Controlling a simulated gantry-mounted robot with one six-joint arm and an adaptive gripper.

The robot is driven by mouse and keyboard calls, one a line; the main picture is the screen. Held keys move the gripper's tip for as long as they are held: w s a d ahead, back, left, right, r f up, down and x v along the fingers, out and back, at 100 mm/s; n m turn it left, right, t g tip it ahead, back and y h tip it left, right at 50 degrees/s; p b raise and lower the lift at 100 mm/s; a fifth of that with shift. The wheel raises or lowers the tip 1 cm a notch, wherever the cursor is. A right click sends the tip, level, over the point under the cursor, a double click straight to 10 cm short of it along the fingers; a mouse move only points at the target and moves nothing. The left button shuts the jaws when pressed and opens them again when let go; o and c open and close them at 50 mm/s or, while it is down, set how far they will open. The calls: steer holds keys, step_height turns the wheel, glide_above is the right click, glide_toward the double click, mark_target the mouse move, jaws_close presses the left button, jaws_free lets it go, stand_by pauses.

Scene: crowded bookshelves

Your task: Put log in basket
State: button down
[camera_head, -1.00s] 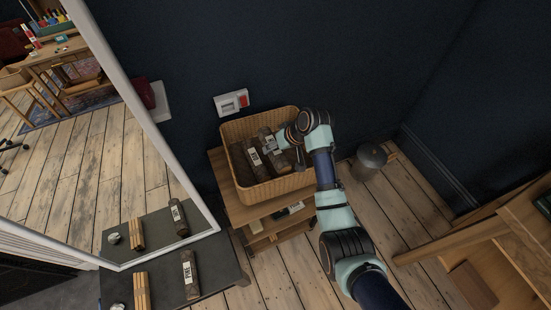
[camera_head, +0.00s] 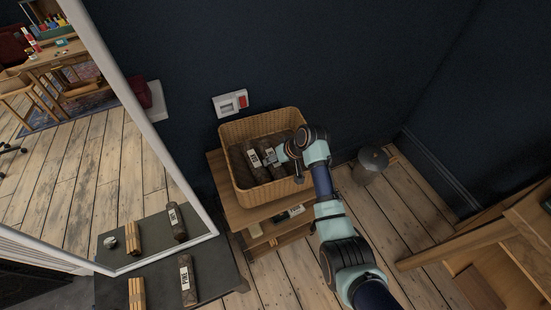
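A wicker basket (camera_head: 279,195) stands on a small wooden shelf against the dark wall. Dark logs with pale labels lie inside it, including one log (camera_head: 253,160) at its left. My gripper (camera_head: 275,157) is at the basket's opening, among the logs. Its fingers are too small and hidden to tell whether they are open or shut on a log. Another labelled dark log (camera_head: 187,280) lies on the dark bench at lower left, away from my gripper.
A bundle of light sticks (camera_head: 136,293) lies on the dark bench (camera_head: 215,268). A white-framed mirror (camera_head: 155,135) rises behind it. A metal pot (camera_head: 371,163) stands on the floor right of my arm. Wooden furniture (camera_head: 500,240) is at lower right.

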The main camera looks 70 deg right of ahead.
steer(key=shift+c, duration=2)
jaws_free()
steer(key=shift+f, duration=0.1)
steer(key=shift+r, duration=0.4)
steer(key=p+v, duration=0.5)
steer(key=v, duration=0.7)
steer(key=shift+r, duration=0.25)
steer(key=shift+w, duration=0.1)
